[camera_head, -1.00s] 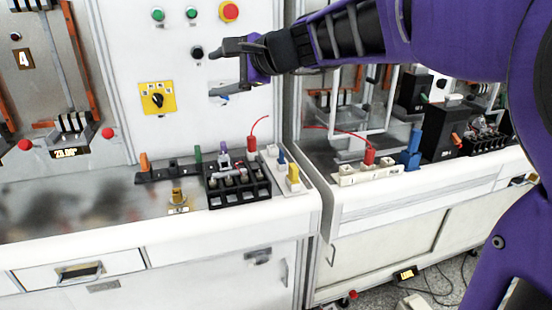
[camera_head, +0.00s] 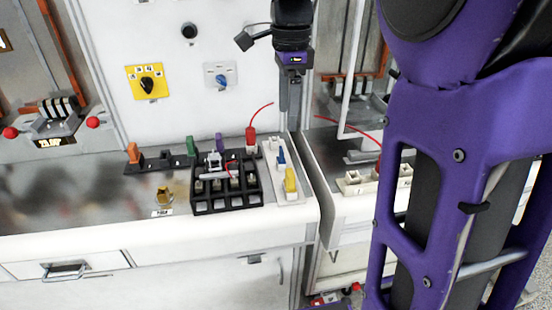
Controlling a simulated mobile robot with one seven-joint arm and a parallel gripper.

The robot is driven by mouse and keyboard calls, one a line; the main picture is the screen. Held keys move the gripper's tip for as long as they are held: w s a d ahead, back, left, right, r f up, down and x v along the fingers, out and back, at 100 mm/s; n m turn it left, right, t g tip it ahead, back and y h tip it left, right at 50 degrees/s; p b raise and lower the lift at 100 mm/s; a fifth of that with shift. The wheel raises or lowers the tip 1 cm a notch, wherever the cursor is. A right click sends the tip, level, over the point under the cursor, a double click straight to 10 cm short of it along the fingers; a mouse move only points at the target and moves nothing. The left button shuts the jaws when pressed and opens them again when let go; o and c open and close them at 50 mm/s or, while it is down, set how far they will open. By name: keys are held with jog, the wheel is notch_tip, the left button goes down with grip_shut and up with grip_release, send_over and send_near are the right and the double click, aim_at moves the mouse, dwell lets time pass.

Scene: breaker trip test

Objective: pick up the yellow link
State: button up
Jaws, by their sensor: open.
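The yellow link (camera_head: 290,180) stands upright in a white strip (camera_head: 292,199) on the bench, at the strip's front end. A blue piece (camera_head: 281,157) stands just behind it. My gripper (camera_head: 289,118) points down above the back part of this strip, behind and above the yellow link. Its jaws are open and nothing shows between them. The fingers appear nearly edge-on, so the gap is hard to see. The gripper is apart from the link in the picture.
A black terminal block (camera_head: 228,195) sits just left of the strip. A red plug with a wire (camera_head: 251,137) stands behind it. A small brass-yellow piece (camera_head: 163,195) lies further left. The panel wall stands close behind. A second bench (camera_head: 345,215) is to the right.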

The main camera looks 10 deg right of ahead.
jog(key=b, duration=0.1)
send_over(291, 173)
jog(key=f, duration=0.8)
jog(key=a+f, duration=0.1)
jog(key=f, duration=0.3)
jog(key=shift+w, duration=0.15)
jog(key=f, duration=0.2)
jog(key=d+f, duration=0.1)
jog(key=f, duration=0.1)
jog(key=shift+f+b, duration=0.15)
jog(key=shift+b, duration=0.15)
jog(key=shift+f, duration=0.5)
grip_shut()
